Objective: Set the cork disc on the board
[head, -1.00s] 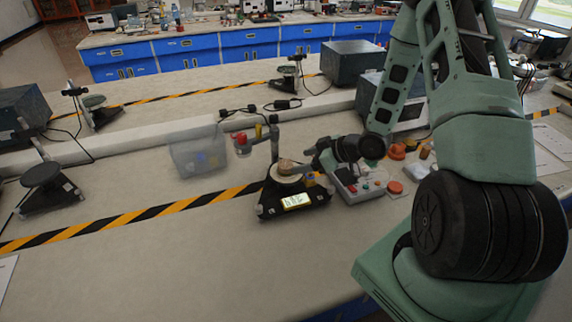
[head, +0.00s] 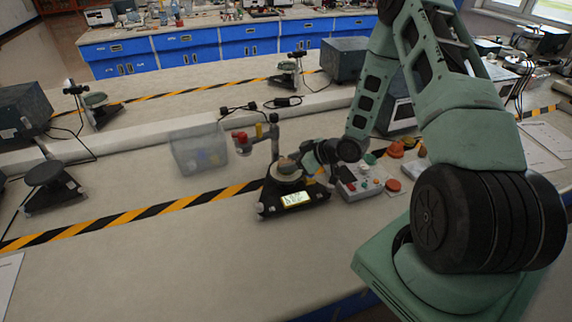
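A small brown piece, which looks like the cork disc (head: 286,163), sits at the top of a black stand (head: 278,198) with a lit display. A pale round plate (head: 285,178) lies just under it. Which thing is the board I cannot tell for sure. My gripper (head: 299,161) reaches in from the right, its fingers at the right side of the brown piece. It seems to touch or overlap it, but the fingers are too small and dark to show whether they are open or shut on it.
A grey control box with buttons (head: 360,186) stands right of the stand, beneath my arm. A red disc (head: 393,185) lies beside it. A clear bin (head: 196,150) stands behind left. The front table (head: 170,255) is clear.

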